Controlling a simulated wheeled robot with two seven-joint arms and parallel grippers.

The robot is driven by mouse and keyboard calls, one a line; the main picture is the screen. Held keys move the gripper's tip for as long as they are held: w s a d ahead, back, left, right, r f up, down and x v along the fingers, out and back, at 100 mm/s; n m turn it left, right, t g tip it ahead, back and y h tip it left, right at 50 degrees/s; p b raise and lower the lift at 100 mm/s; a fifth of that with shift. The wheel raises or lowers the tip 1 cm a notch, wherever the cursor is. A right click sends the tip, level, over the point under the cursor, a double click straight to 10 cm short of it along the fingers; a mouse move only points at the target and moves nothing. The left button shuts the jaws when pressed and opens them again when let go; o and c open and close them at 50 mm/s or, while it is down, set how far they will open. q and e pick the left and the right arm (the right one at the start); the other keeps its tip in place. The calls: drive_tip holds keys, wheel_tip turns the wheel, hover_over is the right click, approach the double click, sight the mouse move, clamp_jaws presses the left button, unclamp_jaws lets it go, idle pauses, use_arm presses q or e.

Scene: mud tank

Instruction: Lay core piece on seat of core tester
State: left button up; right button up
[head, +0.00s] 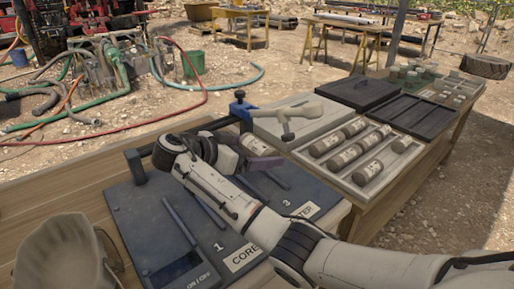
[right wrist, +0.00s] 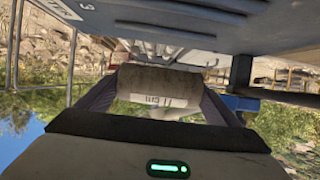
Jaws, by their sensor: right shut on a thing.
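The core tester (head: 150,225) is a dark flat panel on the wooden table, with numbered slots, a label and an on/off area. My right gripper (head: 262,160) is over the far part of the tester and shut on a core piece (head: 254,144), a short tan cylinder partly hidden by the finger. In the right wrist view, the core piece (right wrist: 158,84) lies crosswise between the two fingers, with a printed label. The tester's panel (right wrist: 205,25) shows close by, along the picture's top. The seat is hard to make out behind my arm. My left gripper is not in view.
A tray (head: 345,185) with several labelled cores stands right of the tester. A pale board (head: 295,115) with a grey tool and dark lidded boxes (head: 358,93) lie behind. A beige sack-like thing (head: 60,255) is at the lower left.

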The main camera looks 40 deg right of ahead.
sight(257, 180)
wheel_tip(257, 180, down, 6)
drive_tip(key=b, duration=0.3)
drive_tip(key=shift+r+b, duration=0.1)
drive_tip(key=shift+b, duration=0.3)
drive_tip(key=shift+f, duration=0.25)
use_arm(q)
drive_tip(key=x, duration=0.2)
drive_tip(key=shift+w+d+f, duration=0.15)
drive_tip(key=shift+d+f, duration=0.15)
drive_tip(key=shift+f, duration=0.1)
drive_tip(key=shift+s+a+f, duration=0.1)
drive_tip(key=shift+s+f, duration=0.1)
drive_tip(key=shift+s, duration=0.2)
use_arm(e)
drive_tip(key=shift+a, duration=0.15)
use_arm(q)
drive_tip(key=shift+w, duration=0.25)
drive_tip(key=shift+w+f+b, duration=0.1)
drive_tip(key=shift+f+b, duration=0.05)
drive_tip(key=shift+b, duration=0.3)
use_arm(e)
drive_tip(key=shift+f, duration=0.3)
